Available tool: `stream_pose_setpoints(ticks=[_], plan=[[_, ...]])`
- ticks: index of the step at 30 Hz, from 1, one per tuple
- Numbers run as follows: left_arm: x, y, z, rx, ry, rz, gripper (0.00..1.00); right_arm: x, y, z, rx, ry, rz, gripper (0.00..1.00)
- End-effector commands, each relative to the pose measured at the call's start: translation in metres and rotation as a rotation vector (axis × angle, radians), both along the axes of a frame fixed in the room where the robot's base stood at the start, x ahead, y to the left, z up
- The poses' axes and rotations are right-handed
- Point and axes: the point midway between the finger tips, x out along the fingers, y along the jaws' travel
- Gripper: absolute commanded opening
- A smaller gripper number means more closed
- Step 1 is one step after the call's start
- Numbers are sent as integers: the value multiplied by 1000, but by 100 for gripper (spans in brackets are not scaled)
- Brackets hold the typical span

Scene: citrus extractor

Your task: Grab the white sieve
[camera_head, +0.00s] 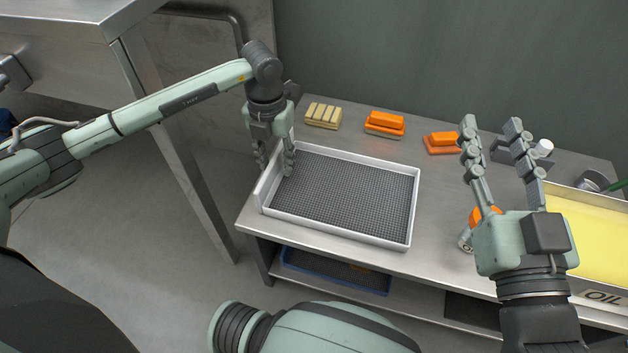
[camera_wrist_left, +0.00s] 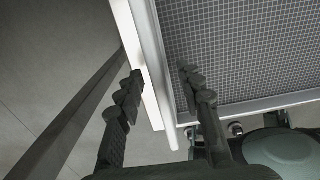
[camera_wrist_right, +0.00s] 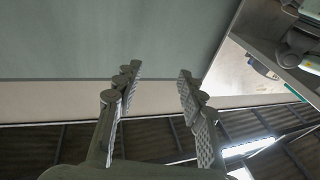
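The white sieve (camera_head: 413,205), a rectangular white frame with a grey mesh bottom, lies flat on the metal table in the head view. My left gripper (camera_head: 276,166) points down at its left wall, with its fingers apart on either side of that wall. The left wrist view shows the sieve's white edge (camera_wrist_left: 150,50) between the two open fingers (camera_wrist_left: 162,82); I cannot tell whether either touches it. My right gripper (camera_head: 491,124) is raised at the right, open and empty, fingers pointing up. The right wrist view also shows its spread fingers (camera_wrist_right: 157,75).
Sponges and orange-handled brushes (camera_head: 385,121) line the table's back. A can (camera_head: 465,240) stands partly behind my right gripper. A yellow container marked OIL (camera_head: 588,238) is at the right. A blue tray (camera_head: 335,274) sits on the lower shelf. A metal counter (camera_head: 70,50) is at the left.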

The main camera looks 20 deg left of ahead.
Motion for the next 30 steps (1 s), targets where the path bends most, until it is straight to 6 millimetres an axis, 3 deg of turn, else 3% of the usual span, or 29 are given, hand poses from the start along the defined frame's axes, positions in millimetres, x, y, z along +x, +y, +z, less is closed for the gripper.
stream_pose_setpoints(ticks=[7, 17, 25, 30], plan=[[-5, -11, -15, -1, 0, -3, 37, -12, 7, 32, 78, -151, 21, 40], [-6, -12, -16, 0, 0, -2, 36, -14, 7, 37, 89, -174, 25, 40], [-6, -12, -16, 0, 0, -2, 2, -14, 7, 37, 89, -173, 25, 40], [-5, -12, -16, 0, 0, -2, 0, -14, 8, 37, 89, -172, 25, 40]])
